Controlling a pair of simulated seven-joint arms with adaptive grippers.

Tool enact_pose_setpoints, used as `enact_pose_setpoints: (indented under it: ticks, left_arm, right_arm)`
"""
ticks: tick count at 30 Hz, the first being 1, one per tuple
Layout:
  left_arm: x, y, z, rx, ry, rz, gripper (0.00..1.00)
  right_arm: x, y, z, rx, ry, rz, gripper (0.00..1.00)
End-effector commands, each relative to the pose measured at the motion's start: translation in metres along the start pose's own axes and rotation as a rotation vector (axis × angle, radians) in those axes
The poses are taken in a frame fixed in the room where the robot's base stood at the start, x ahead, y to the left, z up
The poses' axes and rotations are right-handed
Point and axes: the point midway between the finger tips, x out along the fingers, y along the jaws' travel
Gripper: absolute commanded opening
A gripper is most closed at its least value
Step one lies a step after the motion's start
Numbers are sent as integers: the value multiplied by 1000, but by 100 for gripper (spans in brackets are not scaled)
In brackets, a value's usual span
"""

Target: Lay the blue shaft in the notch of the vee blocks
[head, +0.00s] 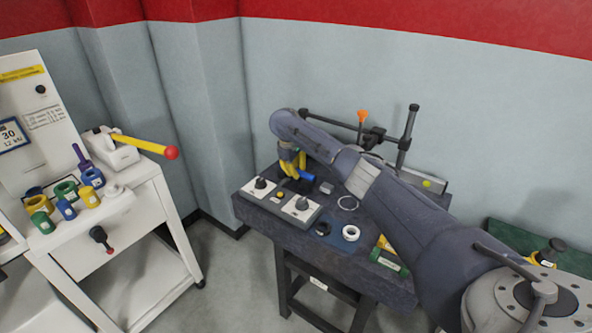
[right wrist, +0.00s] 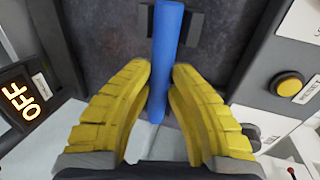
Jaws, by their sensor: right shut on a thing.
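The blue shaft (right wrist: 168,40) runs lengthwise between the yellow fingers of my right gripper (right wrist: 166,76) in the right wrist view, and its far part extends beyond the fingertips. A dark grey block (right wrist: 195,25), which looks like a vee block, shows on both sides of the shaft's far part. Whether the shaft touches its notch or is above it, I cannot tell. In the head view my right gripper (head: 291,165) is low over the dark bench, with a bit of the blue shaft (head: 306,175) beside its yellow fingers. My left gripper is out of view.
The dark bench (head: 300,235) carries switch boxes (head: 262,188), a white ring (head: 351,233) and a dark clamp stand (head: 408,130). My right arm hides part of the bench. A white cart (head: 150,215) with coloured parts and a yellow lever (head: 140,145) stands at the left.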

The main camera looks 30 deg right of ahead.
Motion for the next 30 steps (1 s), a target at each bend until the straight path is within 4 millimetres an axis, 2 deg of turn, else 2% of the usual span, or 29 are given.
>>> enact_pose_setpoints:
  ticks: [10,11,16,25,30]
  left_arm:
    - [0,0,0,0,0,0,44]
    - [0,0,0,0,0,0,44]
    - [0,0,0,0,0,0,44]
    - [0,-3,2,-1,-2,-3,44]
    - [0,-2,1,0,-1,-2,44]
  right_arm:
    - [4,-1,-1,0,2,1,0]
    - [4,-1,-1,0,3,1,20]
    - [4,-1,0,0,2,1,40]
    - [4,-2,0,0,0,0,40]
    - [-12,-1,-1,-1,3,1,40]
